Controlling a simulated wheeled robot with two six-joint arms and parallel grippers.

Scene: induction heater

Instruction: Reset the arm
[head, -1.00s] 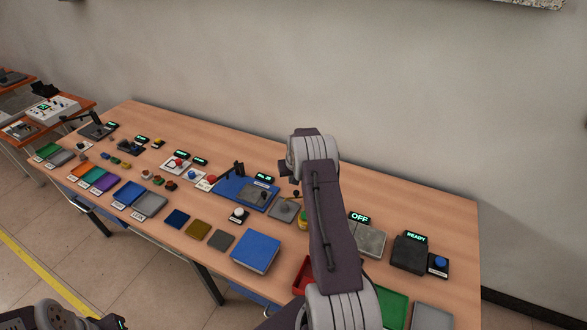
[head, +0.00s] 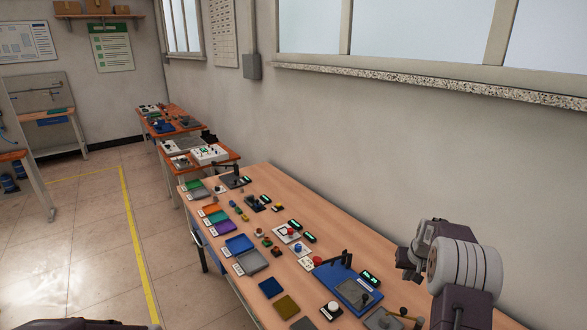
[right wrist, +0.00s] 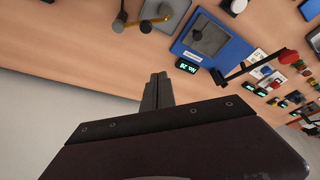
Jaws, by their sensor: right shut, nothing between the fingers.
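My right arm (head: 463,275) is in the right part of the head view, raised over the right side of the long wooden table (head: 262,300). In the right wrist view my right gripper (right wrist: 157,88) is shut and empty, its dark fingers apart from the things on the table. A blue board (head: 352,291) with a grey plate and dark upright parts lies left of the arm; it also shows in the wrist view (right wrist: 222,48). Only a dark bit of my left arm shows at the bottom left of the head view; its fingers are hidden.
Coloured trays, such as a blue tray (head: 239,244), line the table's front edge, with buttons and lit displays behind. A wall and windowsill (head: 430,85) run behind the table. More tables stand farther back. The floor (head: 95,250) at left is clear.

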